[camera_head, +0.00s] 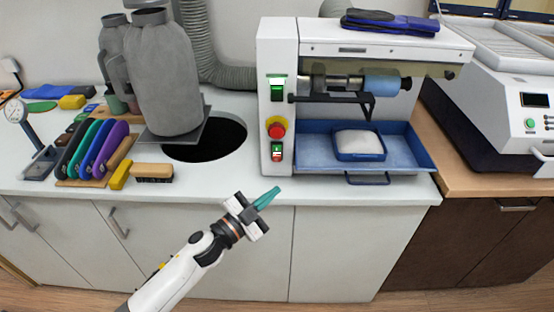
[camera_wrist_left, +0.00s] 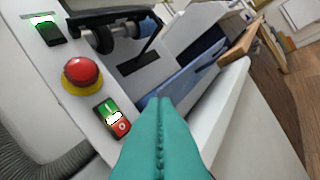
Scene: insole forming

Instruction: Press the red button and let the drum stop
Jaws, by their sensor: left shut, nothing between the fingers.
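The grinding machine (camera_head: 278,60) stands on the white bench. Its front panel carries a red mushroom button (camera_head: 277,129) on a yellow ring, and below it a small switch (camera_head: 276,152) with a green part and a red part. In the left wrist view the mushroom button (camera_wrist_left: 82,72) and the switch (camera_wrist_left: 113,117) both show clearly. The blue drum (camera_head: 381,82) sits on a shaft at the machine's right; whether it turns cannot be told. My left gripper (camera_head: 267,197), with teal fingers, is shut and empty, in front of and below the panel, apart from it. My right gripper is out of view.
A blue tray (camera_head: 412,150) with a white-filled box (camera_head: 359,144) lies under the drum. Left are a dark round hole (camera_head: 215,140), grey dust bags (camera_head: 165,75), a rack of coloured tools (camera_head: 92,150) and a brush (camera_head: 152,171). Space before the bench is clear.

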